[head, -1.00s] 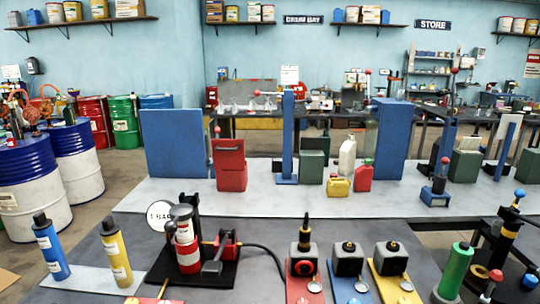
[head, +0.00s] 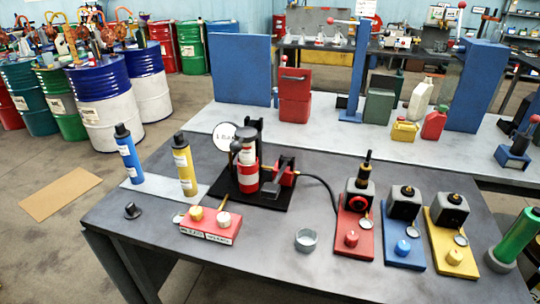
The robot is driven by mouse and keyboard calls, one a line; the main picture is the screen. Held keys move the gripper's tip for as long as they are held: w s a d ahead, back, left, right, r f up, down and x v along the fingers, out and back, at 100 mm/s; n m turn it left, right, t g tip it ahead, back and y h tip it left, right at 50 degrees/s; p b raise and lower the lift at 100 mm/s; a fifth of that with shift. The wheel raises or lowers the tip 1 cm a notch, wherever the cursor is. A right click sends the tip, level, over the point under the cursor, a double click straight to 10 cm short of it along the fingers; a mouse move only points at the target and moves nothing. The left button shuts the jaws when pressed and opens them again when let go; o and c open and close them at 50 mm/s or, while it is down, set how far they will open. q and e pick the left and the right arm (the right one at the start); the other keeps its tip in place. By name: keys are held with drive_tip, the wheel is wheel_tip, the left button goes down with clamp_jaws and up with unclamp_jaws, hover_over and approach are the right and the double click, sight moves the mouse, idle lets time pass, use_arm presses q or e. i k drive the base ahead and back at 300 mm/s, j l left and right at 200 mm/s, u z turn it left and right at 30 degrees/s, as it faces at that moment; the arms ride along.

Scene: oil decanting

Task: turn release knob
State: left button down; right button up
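I cannot tell which knob is the release knob. A red block (head: 211,226) with small unreadable labels lies at the front of the dark table and bears a brass knob (head: 196,213) and a brass lever or rod (head: 223,217). Behind it, a red-and-white cylinder (head: 247,178) stands upright on a black base (head: 226,190) beside a round gauge (head: 226,137). To the right, three plates carry dark blocks: a red plate with a red knob (head: 351,239), a blue plate with a blue knob (head: 402,247) and a yellow plate with a yellow knob (head: 455,256). Neither gripper is in view.
A blue bottle (head: 129,158) and a yellow bottle (head: 185,170) stand at the table's left. A small black cap (head: 132,211) and a metal ring or cup (head: 307,240) lie near the front.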

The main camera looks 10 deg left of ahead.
sight(224, 218)
drive_tip(key=u, duration=0.4)
drive_tip(key=i+u, duration=0.15)
drive_tip(key=u, duration=0.6)
drive_tip(key=i+l, duration=0.05)
